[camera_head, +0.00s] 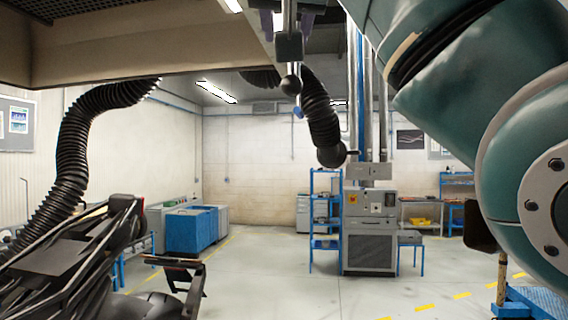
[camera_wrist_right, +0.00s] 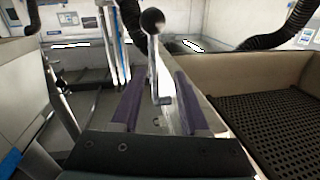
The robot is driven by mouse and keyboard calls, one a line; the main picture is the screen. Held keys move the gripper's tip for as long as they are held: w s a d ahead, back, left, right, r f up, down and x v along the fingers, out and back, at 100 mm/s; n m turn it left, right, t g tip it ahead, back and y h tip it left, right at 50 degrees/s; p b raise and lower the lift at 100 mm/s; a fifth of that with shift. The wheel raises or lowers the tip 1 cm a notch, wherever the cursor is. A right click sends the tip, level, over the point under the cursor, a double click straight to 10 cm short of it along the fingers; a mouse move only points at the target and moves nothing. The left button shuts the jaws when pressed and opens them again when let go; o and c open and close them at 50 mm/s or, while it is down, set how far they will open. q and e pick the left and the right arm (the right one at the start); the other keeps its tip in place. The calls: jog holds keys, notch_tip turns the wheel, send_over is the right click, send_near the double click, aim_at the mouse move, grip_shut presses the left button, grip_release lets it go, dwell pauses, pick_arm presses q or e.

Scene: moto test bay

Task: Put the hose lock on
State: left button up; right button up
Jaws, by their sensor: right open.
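A metal lever with a black ball knob (camera_head: 291,85), which looks like the hose lock, hangs below the overhead hood near the top middle of the head view. A dark block (camera_head: 289,46) sits on its rod. In the right wrist view, the lever and its ball (camera_wrist_right: 153,21) stand between the two purple fingers. My right gripper (camera_wrist_right: 160,80) is open, with a finger on each side of the lever and a gap visible. I cannot tell whether either finger touches it. The gripper's body is mostly out of the head view. My left gripper is not in view.
The beige hood (camera_head: 150,65) spans the upper left. Black corrugated hoses (camera_head: 75,150) hang left and centre. A dark motorcycle-like machine (camera_head: 75,255) fills the lower left. The middle floor is clear.

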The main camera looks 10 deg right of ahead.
jog(key=s+a+f+b, duration=0.1)
jog(key=s+f+b, duration=0.1)
jog(key=s+b, duration=0.6)
pick_arm(q)
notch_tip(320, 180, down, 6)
jog(key=p, duration=0.4)
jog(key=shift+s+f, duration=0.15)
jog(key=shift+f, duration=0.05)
pick_arm(e)
jog(key=d+f+n+g+y, duration=0.1)
jog(key=d+f+g, duration=0.2)
jog(key=f, duration=1.1)
jog(key=d+f+g, duration=0.3)
jog(key=f, duration=1.1)
jog(key=shift+w+f+n+g+y, duration=0.2)
jog(key=shift+w+n+g+y, duration=0.1)
jog(key=shift+n+y, duration=0.1)
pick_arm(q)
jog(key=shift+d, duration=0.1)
pick_arm(e)
jog(key=shift+d, duration=0.1)
